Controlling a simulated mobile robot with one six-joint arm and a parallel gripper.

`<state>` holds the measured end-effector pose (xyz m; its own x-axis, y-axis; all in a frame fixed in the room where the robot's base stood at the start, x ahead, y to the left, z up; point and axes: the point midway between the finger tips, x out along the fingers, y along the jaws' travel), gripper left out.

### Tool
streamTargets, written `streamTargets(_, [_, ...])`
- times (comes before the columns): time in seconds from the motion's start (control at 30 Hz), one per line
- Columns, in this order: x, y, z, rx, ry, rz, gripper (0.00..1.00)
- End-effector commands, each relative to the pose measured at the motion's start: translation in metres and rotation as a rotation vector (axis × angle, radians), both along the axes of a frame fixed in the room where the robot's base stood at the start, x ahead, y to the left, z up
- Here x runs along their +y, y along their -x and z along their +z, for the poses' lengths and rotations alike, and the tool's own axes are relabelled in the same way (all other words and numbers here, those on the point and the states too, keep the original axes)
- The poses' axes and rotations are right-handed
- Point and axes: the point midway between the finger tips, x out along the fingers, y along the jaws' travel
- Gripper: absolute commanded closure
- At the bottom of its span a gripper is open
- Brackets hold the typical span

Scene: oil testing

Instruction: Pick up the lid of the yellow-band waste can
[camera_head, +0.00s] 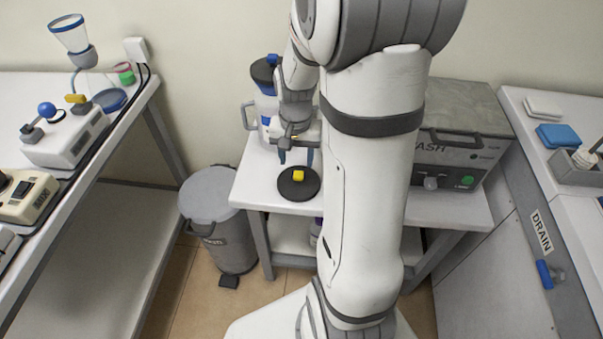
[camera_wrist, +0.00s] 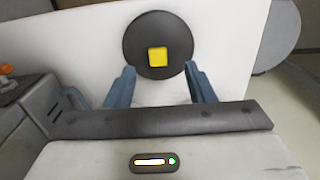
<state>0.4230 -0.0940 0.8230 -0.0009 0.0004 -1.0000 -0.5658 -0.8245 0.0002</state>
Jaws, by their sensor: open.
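A round black lid with a square yellow knob (camera_head: 298,175) lies flat on the white middle table (camera_head: 250,190). It also shows in the wrist view, where the black disc (camera_wrist: 136,45) is ahead of the fingertips with the yellow knob at its centre. My gripper (camera_head: 296,158) is open and empty, its blue fingers pointing down just behind and above the lid. In the wrist view the fingers (camera_wrist: 159,72) are spread wide, apart from the knob. No yellow band on a can is clearly visible; my arm hides part of the table.
A white and blue jug with a dark top (camera_head: 264,90) stands behind my gripper. A grey washer box (camera_head: 460,150) stands to the right. A grey lidded bin (camera_head: 228,240) is on the floor at left. Side tables flank both sides. The table's front edge is close to the lid.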

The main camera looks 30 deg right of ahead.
Motion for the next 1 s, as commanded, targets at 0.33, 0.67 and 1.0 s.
streamTargets(0.33, [-0.008,-0.003,-0.048,0.003,-0.001,0.003,0.51])
streamTargets(0.67, [-0.007,-0.003,-0.063,-0.001,0.001,0.005,0.51])
streamTargets(1.0, [-0.007,-0.003,-0.063,-0.001,0.001,0.006,0.72])
